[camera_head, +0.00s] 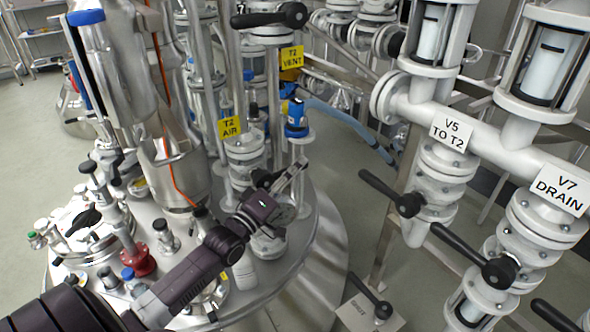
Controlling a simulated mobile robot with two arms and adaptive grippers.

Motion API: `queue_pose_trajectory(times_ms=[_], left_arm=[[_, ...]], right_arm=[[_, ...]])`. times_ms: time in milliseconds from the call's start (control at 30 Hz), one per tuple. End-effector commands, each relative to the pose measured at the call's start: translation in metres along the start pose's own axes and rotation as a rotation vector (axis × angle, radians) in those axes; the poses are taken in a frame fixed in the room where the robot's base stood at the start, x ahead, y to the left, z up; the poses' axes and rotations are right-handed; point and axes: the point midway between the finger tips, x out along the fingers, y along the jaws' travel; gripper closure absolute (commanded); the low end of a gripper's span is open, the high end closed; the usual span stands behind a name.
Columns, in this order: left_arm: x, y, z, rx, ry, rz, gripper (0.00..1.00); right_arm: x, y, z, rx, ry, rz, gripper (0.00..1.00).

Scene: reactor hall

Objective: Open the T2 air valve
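The T2 AIR label (229,127) is a yellow tag on the pipework above the round steel vessel top. Below and right of it stands a white flanged valve (245,150). A short black part, which looks like its handle (264,178), shows just behind my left gripper. My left gripper (295,175) reaches in from the lower left, with its fingers at this valve. The fingers overlap the handle area, so I cannot tell whether they touch or grip it. The lower valve body is partly hidden by the gripper. My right gripper is not in view.
The T2 VENT label (292,57) and a black lever (270,16) are above. V5 (451,132) and V7 (560,190) valves with black levers stand right. Small fittings and a red knob (136,260) crowd the left.

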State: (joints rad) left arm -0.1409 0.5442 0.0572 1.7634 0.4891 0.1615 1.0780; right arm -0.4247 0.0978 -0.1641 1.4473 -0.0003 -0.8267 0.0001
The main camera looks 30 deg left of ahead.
Motion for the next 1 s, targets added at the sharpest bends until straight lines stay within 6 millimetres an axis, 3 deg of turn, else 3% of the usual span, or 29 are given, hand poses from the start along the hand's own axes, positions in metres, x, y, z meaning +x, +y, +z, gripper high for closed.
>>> queue_pose_trajectory(times_ms=[233, 567, 1000], left_arm=[[0.0007, -0.0003, 0.0005, 0.0, -0.001, -0.001, 0.66], [0.0005, -0.0002, 0.0004, 0.0, 0.0, -0.001, 1.0], [0.0006, -0.0003, 0.0004, -0.002, 0.004, 0.005, 1.0]], right_arm=[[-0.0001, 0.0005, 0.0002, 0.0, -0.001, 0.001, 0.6], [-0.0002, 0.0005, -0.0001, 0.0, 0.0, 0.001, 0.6], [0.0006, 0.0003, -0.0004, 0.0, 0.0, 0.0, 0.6]])
